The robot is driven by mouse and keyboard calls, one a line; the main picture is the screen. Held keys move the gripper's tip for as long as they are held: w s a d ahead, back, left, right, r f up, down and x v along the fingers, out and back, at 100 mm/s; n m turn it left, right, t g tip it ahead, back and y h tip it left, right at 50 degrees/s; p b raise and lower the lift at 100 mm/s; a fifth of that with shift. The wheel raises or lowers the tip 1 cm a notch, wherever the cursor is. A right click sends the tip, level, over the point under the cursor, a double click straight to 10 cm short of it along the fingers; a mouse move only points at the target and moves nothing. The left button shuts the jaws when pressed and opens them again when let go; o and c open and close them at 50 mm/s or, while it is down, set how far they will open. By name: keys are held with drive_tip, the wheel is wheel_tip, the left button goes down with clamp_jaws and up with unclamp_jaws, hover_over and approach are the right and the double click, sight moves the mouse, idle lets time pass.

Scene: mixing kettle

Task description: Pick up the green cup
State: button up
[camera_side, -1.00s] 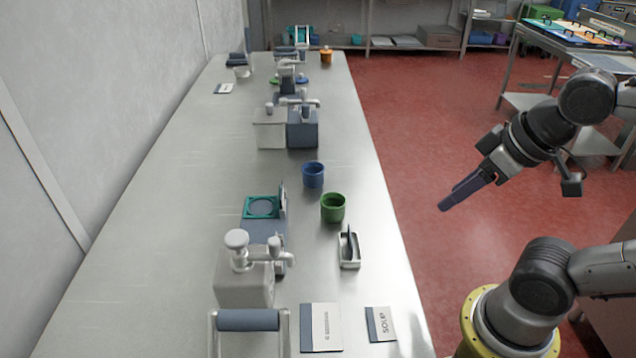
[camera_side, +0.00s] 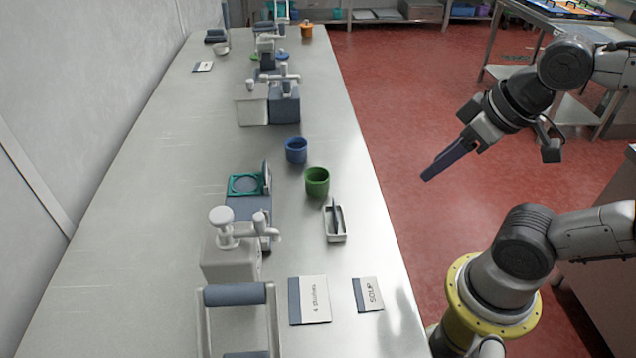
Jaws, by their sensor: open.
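The green cup (camera_side: 317,183) stands upright on the metal counter (camera_side: 150,200), near its right edge. A blue cup (camera_side: 296,150) stands just behind it and to its left. My gripper (camera_side: 430,176) is open and empty. It hangs over the red floor to the right of the counter, clearly apart from the green cup. Its fingers point down and to the left, towards the counter side. The two fingers overlap in this view, so the gap between them is hard to see.
A small white holder (camera_side: 335,224) with a dark upright piece stands just in front of the green cup. A kettle-like dispenser (camera_side: 231,250) and a teal-framed device (camera_side: 246,186) stand to the left. A card reading SOUP (camera_side: 368,294) lies near the front right edge.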

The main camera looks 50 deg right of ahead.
drive_tip(key=o, duration=0.8)
